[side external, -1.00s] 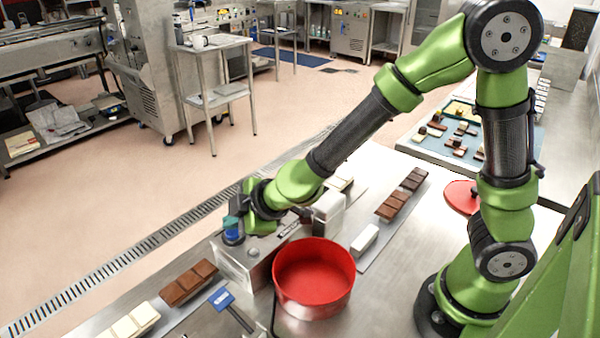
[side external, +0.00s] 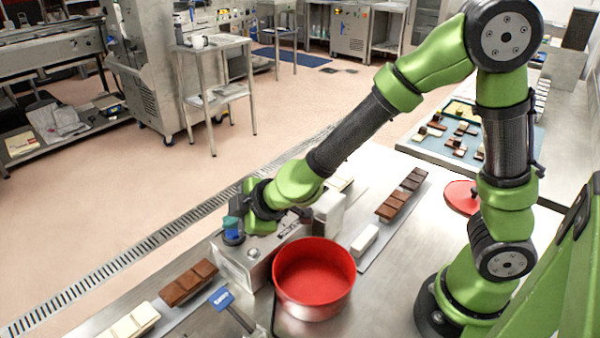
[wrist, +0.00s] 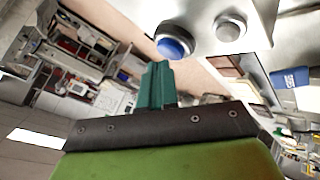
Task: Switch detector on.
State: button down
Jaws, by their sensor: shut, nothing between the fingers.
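The detector (side external: 240,264) is a grey metal box on the bench, behind and left of the red pan. A blue button (wrist: 175,46) and a grey round knob (wrist: 230,25) sit side by side on metal in the wrist view. My gripper (side external: 231,223) is at the left end of the detector, close to the blue button there. Its teal fingers (wrist: 156,86) are shut together and empty. In the wrist view the fingertips appear just below the button; I cannot tell whether they touch it. The side view partly hides the button behind the fingers.
A red pan (side external: 313,270) stands close beside the detector. Chocolate bars (side external: 188,283) lie on the bench to the left, with a blue-headed tool (side external: 224,299). More bars (side external: 401,196) and a white block (side external: 364,239) lie to the right. The floor beyond the bench is open.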

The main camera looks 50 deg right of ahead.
aim_at(236, 233)
jog(key=shift+f, duration=0.1)
dwell(0.4)
jog(key=shift+f, duration=0.35)
jog(key=shift+r, duration=0.4)
dwell(0.3)
jog(key=shift+r, duration=3.05)
